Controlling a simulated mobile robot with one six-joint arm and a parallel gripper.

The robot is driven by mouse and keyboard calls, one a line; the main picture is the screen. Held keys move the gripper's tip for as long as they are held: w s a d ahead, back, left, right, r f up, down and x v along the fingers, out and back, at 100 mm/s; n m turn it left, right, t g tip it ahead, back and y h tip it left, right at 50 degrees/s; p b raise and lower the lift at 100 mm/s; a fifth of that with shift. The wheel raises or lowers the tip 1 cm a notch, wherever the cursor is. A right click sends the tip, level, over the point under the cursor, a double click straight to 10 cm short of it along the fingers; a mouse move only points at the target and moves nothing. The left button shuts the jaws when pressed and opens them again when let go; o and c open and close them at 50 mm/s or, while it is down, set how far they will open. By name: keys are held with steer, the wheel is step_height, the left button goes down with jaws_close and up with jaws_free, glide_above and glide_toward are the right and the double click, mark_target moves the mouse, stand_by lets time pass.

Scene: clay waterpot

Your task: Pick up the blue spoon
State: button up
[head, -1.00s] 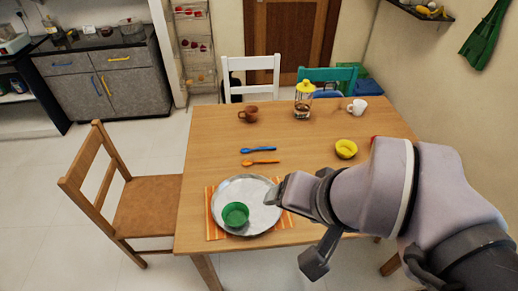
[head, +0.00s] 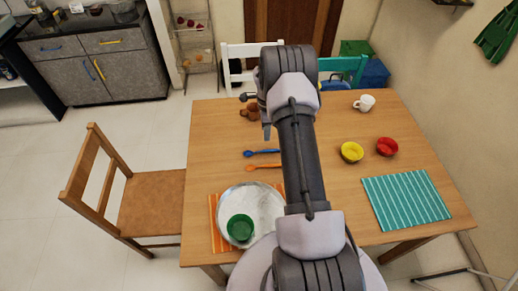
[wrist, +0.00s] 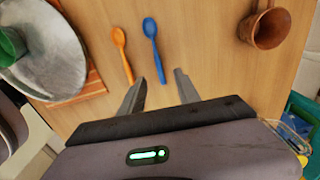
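The blue spoon (head: 262,153) lies flat on the wooden table, beside the orange spoon (head: 264,167). In the wrist view the blue spoon (wrist: 153,45) has its bowl away from me and its handle end towards my gripper. My gripper (wrist: 160,76) is open and empty. The end of the blue handle shows between its two fingertips in that view; the height of the fingers above the table is hard to tell. The orange spoon (wrist: 122,52) is left of it. In the head view my arm hides part of the table right of the spoons.
A brown clay mug (wrist: 268,27) stands right of the spoons in the wrist view. A metal plate (head: 262,208) with a green bowl (head: 240,229) is at the near left. Yellow (head: 352,151) and red (head: 387,146) bowls and a white mug (head: 364,102) stand on the right.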

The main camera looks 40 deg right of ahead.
glide_above(265, 151)
steer(key=f, duration=0.5)
steer(key=shift+w+d+f+b, duration=0.3)
steer(key=shift+b, duration=0.1)
steer(key=f, duration=0.2)
steer(key=f+b, duration=0.1)
steer(key=f, duration=0.2)
steer(key=shift+s+a+f, duration=0.15)
steer(key=shift+s+f, duration=0.05)
steer(key=shift+f, duration=0.05)
steer(key=shift+r, duration=0.15)
steer(key=shift+c, duration=0.7)
jaws_close()
